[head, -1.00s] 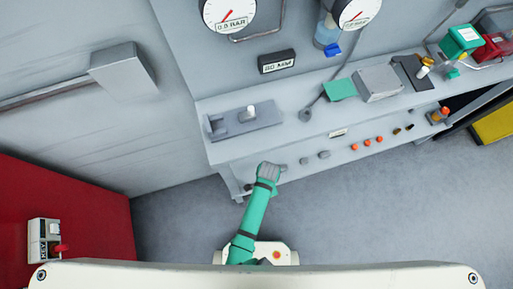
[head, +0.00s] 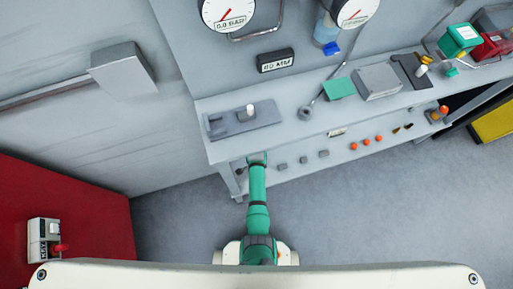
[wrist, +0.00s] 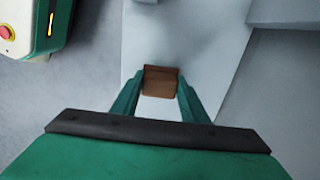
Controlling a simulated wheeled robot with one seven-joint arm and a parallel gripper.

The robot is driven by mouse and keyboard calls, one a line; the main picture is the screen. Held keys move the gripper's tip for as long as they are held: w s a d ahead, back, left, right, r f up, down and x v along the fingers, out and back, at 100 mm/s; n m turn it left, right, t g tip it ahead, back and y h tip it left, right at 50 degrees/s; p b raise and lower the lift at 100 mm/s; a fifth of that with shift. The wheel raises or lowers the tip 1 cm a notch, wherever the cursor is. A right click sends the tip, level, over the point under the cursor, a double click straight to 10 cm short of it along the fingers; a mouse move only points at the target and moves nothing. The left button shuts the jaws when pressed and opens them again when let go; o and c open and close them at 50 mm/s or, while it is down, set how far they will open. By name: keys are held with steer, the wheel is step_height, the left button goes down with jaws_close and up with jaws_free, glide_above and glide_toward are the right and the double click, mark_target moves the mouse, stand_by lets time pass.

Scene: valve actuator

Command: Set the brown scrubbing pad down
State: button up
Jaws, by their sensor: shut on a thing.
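The brown scrubbing pad (wrist: 160,75) is a small brown block in the wrist view, between the tips of my two green fingers. My gripper (wrist: 160,84) is shut on it. A pale flat surface (wrist: 205,65) lies behind the pad; I cannot tell whether the pad touches it. In the head view my gripper end (head: 257,158) is at the front edge of the grey bench (head: 290,125), left of centre. The pad is hidden there by my arm.
On the bench are a grey vise-like fixture (head: 243,119), a green pad (head: 339,88), a grey box (head: 377,81) and a dark plate (head: 412,72). Orange buttons (head: 366,142) line the front panel. Bare bench top shows between the fixture and the green pad.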

steer(key=shift+f, duration=0.5)
steer(key=shift+f, duration=0.15)
steer(key=o, duration=1)
steer(key=shift+o, duration=0.2)
step_height(320, 180, up, 12)
